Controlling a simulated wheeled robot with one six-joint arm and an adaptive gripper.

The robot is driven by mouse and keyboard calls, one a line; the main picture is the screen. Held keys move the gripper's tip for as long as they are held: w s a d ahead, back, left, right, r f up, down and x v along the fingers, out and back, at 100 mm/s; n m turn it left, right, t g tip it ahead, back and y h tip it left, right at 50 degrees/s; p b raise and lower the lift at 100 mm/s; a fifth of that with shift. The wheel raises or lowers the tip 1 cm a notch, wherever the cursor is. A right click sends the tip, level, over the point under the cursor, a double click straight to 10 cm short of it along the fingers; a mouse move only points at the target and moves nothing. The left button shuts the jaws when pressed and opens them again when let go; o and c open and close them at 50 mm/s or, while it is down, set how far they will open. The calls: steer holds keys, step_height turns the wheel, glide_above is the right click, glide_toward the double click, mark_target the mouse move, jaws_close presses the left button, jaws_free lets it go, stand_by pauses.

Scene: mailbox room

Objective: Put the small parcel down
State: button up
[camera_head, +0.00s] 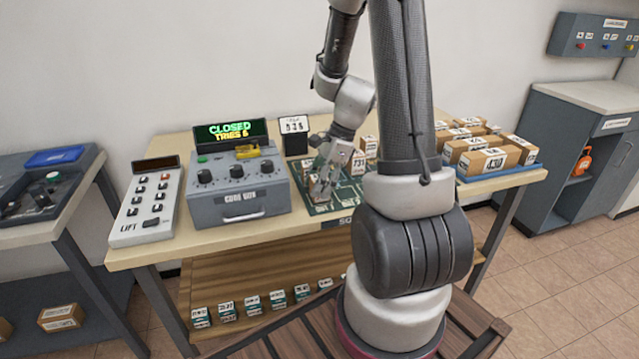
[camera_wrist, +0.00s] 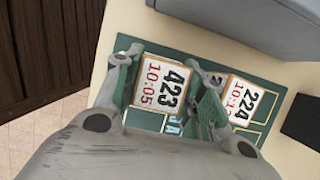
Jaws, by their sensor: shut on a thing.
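The small parcel, labelled 423 and 10:05 (camera_wrist: 163,82), sits between the two fingers of my gripper (camera_wrist: 165,75) in the wrist view. The fingers are shut on its sides. In the head view my gripper (camera_head: 328,180) is low over the green sorting board (camera_head: 346,194) on the table, and it mostly hides the parcel. I cannot tell whether the parcel touches the board. Another small parcel, labelled 224 (camera_wrist: 240,100), lies on the board just right of the right finger in the wrist view.
A grey code box (camera_head: 238,190) stands left of the board, with a lift keypad (camera_head: 148,205) beyond it. A parcel labelled 731 (camera_head: 357,163) is at the board's back. A blue tray (camera_head: 510,178) of larger parcels is at the right. Several small boxes line the lower shelf.

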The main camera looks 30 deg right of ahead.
steer(key=o, duration=1)
steer(key=shift+f, duration=0.1)
steer(key=shift+o, duration=0.2)
steer(key=v, duration=1.2)
steer(key=s+a+r+n+t+h, duration=0.1)
steer(key=s+r+n, duration=0.4)
steer(key=n, duration=0.5)
steer(key=s+a+r+n+t+h, duration=0.2)
steer(key=s+a+r+n, duration=0.4)
steer(key=s+n, duration=0.4)
steer(key=shift+a+n+h, duration=0.2)
steer(key=shift+n+h, duration=0.4)
steer(key=shift+s, duration=0.15)
